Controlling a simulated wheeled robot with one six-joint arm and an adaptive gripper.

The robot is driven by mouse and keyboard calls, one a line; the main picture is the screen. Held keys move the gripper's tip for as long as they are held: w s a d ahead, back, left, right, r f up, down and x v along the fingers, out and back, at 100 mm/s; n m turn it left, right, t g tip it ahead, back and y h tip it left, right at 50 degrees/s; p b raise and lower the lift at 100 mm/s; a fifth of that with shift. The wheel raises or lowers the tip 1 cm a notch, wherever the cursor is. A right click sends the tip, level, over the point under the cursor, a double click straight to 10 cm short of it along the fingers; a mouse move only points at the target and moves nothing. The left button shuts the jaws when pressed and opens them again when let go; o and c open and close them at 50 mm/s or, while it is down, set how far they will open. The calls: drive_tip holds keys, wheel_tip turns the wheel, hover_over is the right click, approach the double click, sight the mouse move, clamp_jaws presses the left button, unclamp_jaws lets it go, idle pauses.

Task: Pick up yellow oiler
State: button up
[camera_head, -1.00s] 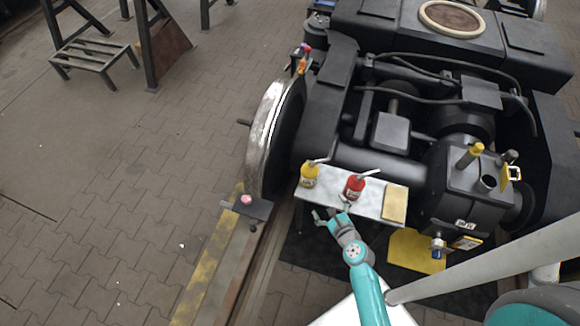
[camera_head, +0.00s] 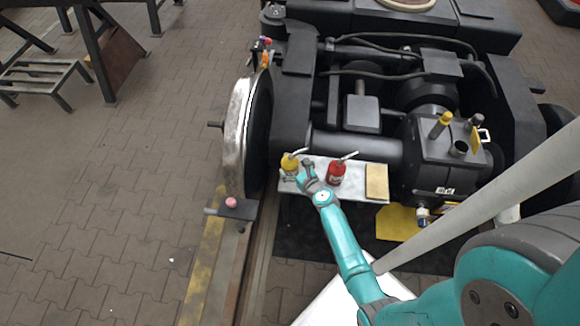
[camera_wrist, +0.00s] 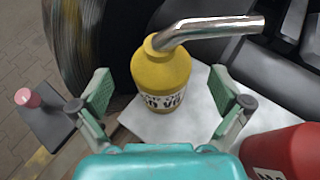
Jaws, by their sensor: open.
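The yellow oiler (camera_head: 290,165) stands upright on the left end of a pale metal shelf (camera_head: 349,187), its spout pointing right and up. My gripper (camera_head: 298,172) is right at it, reaching from the front. In the wrist view the yellow oiler (camera_wrist: 162,80) is straight ahead between the two open green fingers of my gripper (camera_wrist: 165,95), with room showing on both sides. Its lower body carries a white label with dark lettering. The fingers do not visibly touch it.
A red oiler (camera_head: 336,172) stands close on the right and also shows in the wrist view (camera_wrist: 292,150). A tan block (camera_head: 376,181) lies at the shelf's right end. A wheel (camera_head: 238,135) rises on the left. A pink knob (camera_head: 231,202) sits on a dark plate.

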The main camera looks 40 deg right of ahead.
sight(290, 161)
drive_tip(key=shift+x, duration=2.1)
drive_tip(key=shift+s+f, duration=0.1)
drive_tip(key=shift+f, duration=0.1)
drive_tip(key=c, duration=1.6)
drive_tip(key=shift+r, duration=0.15)
